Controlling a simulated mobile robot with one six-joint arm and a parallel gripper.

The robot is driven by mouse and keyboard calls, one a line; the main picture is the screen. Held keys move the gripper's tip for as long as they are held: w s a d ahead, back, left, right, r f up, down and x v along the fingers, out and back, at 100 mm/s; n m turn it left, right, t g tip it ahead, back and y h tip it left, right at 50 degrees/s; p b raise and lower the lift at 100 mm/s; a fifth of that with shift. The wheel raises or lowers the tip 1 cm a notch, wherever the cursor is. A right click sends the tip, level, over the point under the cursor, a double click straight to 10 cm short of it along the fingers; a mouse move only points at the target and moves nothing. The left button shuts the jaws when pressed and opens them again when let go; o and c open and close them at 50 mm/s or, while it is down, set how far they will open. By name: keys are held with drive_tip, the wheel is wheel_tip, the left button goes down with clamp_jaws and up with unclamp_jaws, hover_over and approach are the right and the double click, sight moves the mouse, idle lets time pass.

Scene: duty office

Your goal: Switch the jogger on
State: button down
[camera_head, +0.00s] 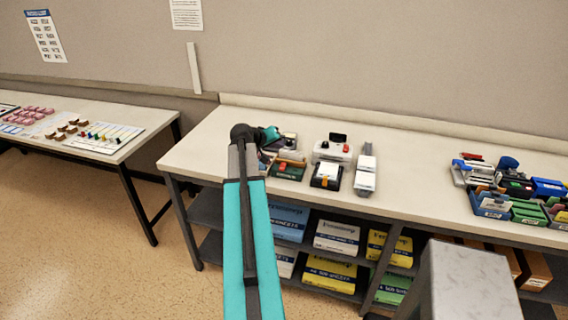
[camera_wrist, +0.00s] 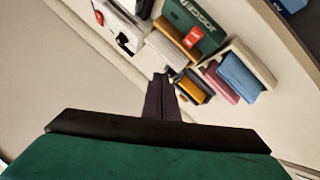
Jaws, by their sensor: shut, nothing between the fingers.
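The jogger is a dark green unit (camera_wrist: 180,20) at the top of the wrist view. Its name is printed on the front, upside down in this view, and a small red switch (camera_wrist: 193,37) sits by the lettering. In the head view the green jogger (camera_head: 287,173) stands near the left part of the bench, with its red switch facing front. My gripper (camera_wrist: 160,78) is shut and empty. It points toward the small items beside the jogger, apart from the red switch. In the head view my arm's end hides the fingertips.
A white unit with a red button (camera_head: 333,151), a black and white unit with an orange part (camera_head: 326,175) and a slim grey-white device (camera_head: 365,171) stand to the right. A tray with blue and pink items (camera_wrist: 238,70) lies close by.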

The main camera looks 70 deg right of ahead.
drive_tip(key=shift+s+d+r, duration=0.35)
drive_tip(key=shift+s+r, duration=0.1)
drive_tip(key=shift+r, duration=0.1)
drive_tip(key=shift+f, duration=0.15)
drive_tip(key=b, duration=0.3)
hover_over(282, 167)
drive_tip(key=shift+w+f, duration=0.15)
drive_tip(key=shift+f, duration=3.3)
drive_tip(key=shift+d+f+b, duration=0.1)
drive_tip(key=shift+f+b, duration=0.3)
drive_tip(key=shift+f, duration=0.4)
